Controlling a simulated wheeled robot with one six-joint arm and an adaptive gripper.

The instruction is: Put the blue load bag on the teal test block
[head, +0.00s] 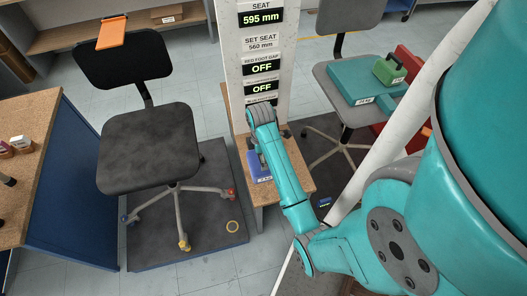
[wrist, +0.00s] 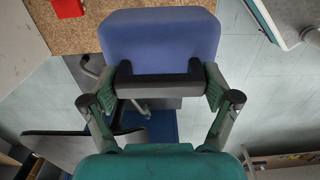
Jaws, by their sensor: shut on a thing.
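My gripper (wrist: 160,82) is shut on the black handle of the blue load bag (wrist: 160,38) in the wrist view, one finger at each end of the handle. In the head view the blue bag (head: 257,166) shows partly behind my arm, over a wooden stand. I cannot tell whether it touches the stand. The teal test block (head: 358,88) lies flat on the grey seat of the right chair, up and right of my gripper. A green bag (head: 389,70) with a dark handle stands at its right part.
A white display post (head: 262,50) rises behind the wooden stand (head: 298,183). A black chair (head: 148,145) stands on a dark platform at left, with an orange piece on its backrest. A pale slanted pole (head: 395,150) crosses in front of the right chair. A red object (wrist: 68,7) sits on wood.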

